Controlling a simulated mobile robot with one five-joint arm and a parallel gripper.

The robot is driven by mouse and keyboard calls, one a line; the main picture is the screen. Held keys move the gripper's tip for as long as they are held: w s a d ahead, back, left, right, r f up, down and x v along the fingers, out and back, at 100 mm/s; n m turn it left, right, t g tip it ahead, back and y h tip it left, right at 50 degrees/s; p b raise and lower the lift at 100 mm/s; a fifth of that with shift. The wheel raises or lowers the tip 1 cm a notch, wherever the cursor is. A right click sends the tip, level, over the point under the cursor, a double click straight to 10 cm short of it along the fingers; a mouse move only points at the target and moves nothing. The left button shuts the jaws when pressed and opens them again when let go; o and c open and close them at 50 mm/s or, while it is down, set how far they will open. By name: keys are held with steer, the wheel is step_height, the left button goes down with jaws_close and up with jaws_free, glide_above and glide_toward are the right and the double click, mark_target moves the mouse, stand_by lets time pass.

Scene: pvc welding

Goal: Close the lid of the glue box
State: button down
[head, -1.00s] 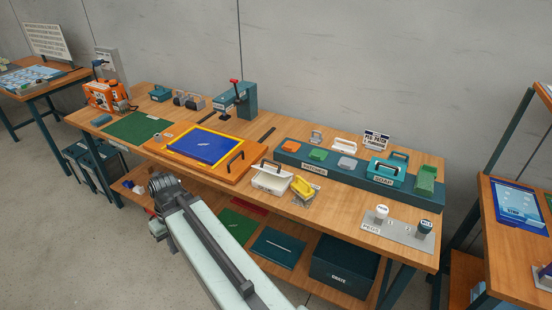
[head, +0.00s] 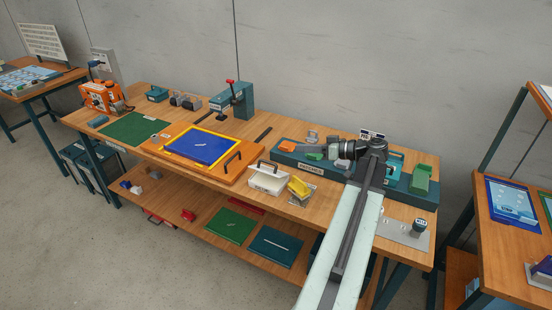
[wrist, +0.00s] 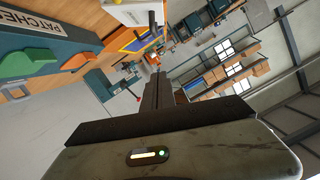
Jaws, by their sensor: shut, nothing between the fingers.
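The glue box appears to be the small white box (head: 266,184) on the workbench in the head view, left of a yellow tool. Its white lid (head: 273,171) with a dark handle stands open, tilted up. Part of a white box (wrist: 135,12), likely the same one, shows at the top of the wrist view. My gripper (head: 302,147) is shut and empty, above the patches tray and right of and behind the white box, pointing left. Its shut fingers (wrist: 156,80) show in the middle of the wrist view, apart from the box.
The yellow tool (head: 299,188) stands close on the right of the white box. The teal tray (head: 308,168) labelled PATCHES holds coloured pieces under my gripper. The orange press board (head: 229,176) lies to the left. My arm hides part of the bench's right side.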

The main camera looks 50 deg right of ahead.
steer(key=w+a+f+b, duration=0.1)
steer(key=w, duration=0.2)
steer(key=w+a+f+b, duration=0.1)
steer(key=w+f+b, duration=0.1)
steer(key=w, duration=0.1)
steer(key=w+a+f+b, duration=0.2)
steer(key=w, duration=0.1)
steer(key=shift+a+f+b, duration=0.25)
steer(key=shift+f+b, duration=0.3)
steer(key=shift+f, duration=0.05)
